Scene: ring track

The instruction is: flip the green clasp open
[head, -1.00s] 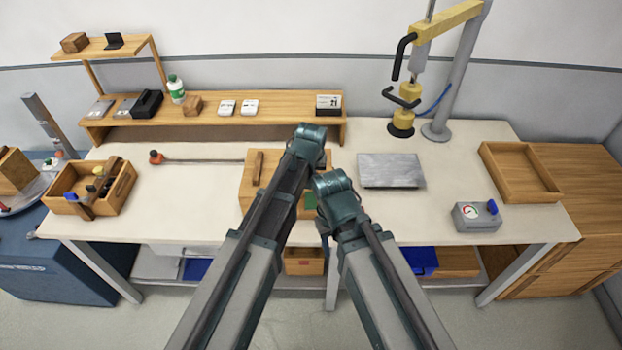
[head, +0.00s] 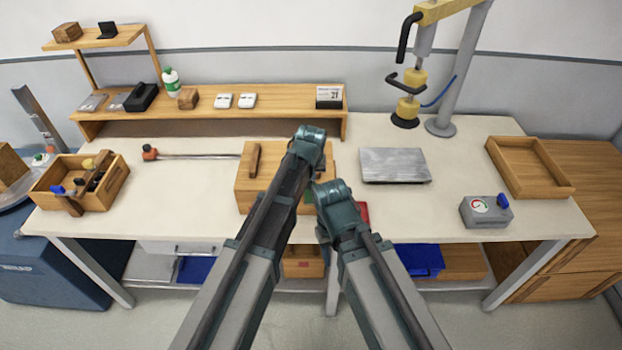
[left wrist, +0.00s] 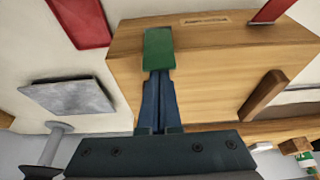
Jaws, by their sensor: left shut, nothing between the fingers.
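The green clasp (left wrist: 159,48) lies flat along the face of the wooden box (left wrist: 215,60) in the left wrist view. My left gripper (left wrist: 158,75) is shut and empty, its dark fingertips at the clasp's lower end. They look to be touching or very close to it; I cannot tell which. In the head view the box (head: 243,195) stands on the workbench, partly hidden behind my arms. A dark wooden bar (left wrist: 263,95) is fixed to the box. My right gripper's fingers do not show in either view.
A red object (left wrist: 80,20) lies beside the box. A grey metal plate (head: 394,165) is right of my arms, with a grey gauge box (head: 486,212) and an empty wooden tray (head: 530,168) further right. A tool crate (head: 82,190) stands at the left.

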